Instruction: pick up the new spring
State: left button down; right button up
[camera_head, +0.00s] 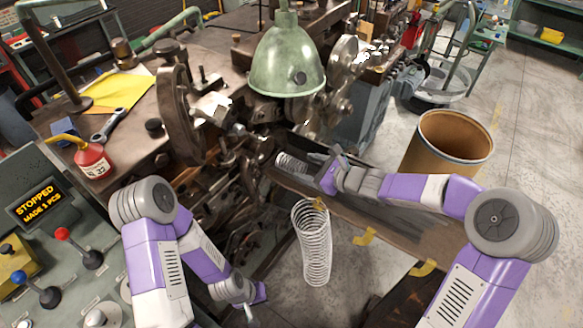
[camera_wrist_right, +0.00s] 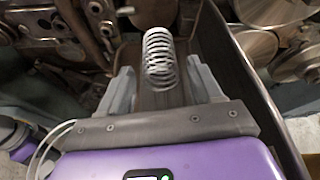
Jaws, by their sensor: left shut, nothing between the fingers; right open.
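The small coiled steel spring (camera_head: 290,163) lies at the machine end of a long metal trough (camera_head: 400,232). In the right wrist view the spring (camera_wrist_right: 160,50) lies ahead of and partly between the two fingers, with a gap on each side. My right gripper (camera_head: 326,172) is open and reaches along the trough toward the spring. Its open fingers also show in the right wrist view (camera_wrist_right: 161,88). My left gripper (camera_head: 256,296) is shut and empty, low in front of the machine, away from the spring.
A larger pale spring (camera_head: 316,245) is upright beside the trough's near edge; its support is unclear. A green lamp (camera_head: 287,62) overhangs the machine. A brown drum (camera_head: 448,145) stands behind the trough. The control panel display (camera_head: 42,203) reads "STOPPED MADE 1 PCS".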

aim_at(293, 164)
jog(key=x, duration=0.6)
jog(key=shift+f, duration=0.15)
jog(key=shift+s, duration=0.1)
jog(key=c, duration=0.7)
